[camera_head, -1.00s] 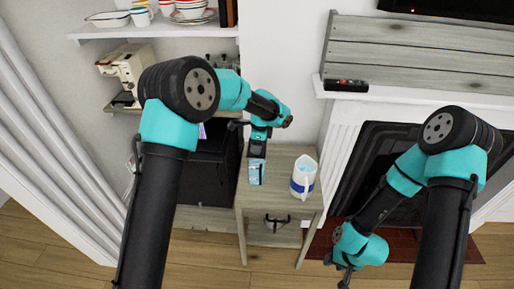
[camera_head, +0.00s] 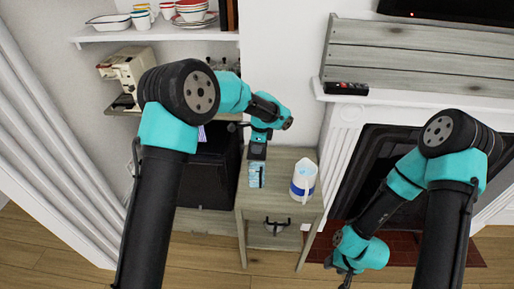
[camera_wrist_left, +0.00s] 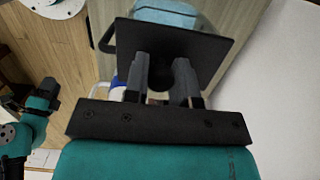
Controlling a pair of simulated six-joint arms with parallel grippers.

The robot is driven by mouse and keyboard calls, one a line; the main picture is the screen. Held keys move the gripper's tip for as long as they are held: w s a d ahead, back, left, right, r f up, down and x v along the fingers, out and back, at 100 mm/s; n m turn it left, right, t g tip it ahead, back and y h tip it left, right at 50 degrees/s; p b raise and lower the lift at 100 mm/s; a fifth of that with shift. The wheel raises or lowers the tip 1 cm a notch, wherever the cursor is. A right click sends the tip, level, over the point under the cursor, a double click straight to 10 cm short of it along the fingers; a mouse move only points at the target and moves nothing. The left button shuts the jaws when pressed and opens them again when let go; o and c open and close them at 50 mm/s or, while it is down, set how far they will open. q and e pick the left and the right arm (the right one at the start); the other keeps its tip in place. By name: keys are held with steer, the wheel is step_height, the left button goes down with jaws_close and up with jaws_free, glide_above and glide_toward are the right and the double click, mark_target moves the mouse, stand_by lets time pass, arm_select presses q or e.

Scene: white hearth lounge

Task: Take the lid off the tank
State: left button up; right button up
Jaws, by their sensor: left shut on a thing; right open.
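The pale blue tank (camera_head: 256,177) stands on a small wooden side table (camera_head: 281,164). Its black lid (camera_head: 257,151) is a flat plate with a knob. My left gripper (camera_head: 258,138) is above the tank, shut on the lid's knob. In the left wrist view the lid (camera_wrist_left: 205,45) lies just beyond my fingers (camera_wrist_left: 168,78), and part of the tank (camera_wrist_left: 165,14) shows past its edge. I cannot tell whether the lid touches the tank's rim. My right gripper (camera_head: 345,270) is open and empty, low at the right, away from the table.
A white jug with a blue band (camera_head: 303,181) stands close to the right of the tank. The fireplace (camera_head: 377,155) is to the right. A black cabinet (camera_head: 205,180) is to the left, below a shelf of dishes (camera_head: 190,12). Wooden floor lies in front.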

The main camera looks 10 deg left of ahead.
arm_select(q)
step_height(320, 180, up, 3)
steer(key=shift+f, duration=0.15)
steer(key=shift+s+r, duration=0.15)
steer(key=shift+r, duration=0.1)
steer(key=s+d+r, duration=0.1)
steer(key=s+d, duration=0.1)
steer(key=s, duration=1.3)
steer(key=shift+s+r, duration=0.15)
steer(key=shift+s, duration=0.15)
steer(key=shift+w, duration=0.1)
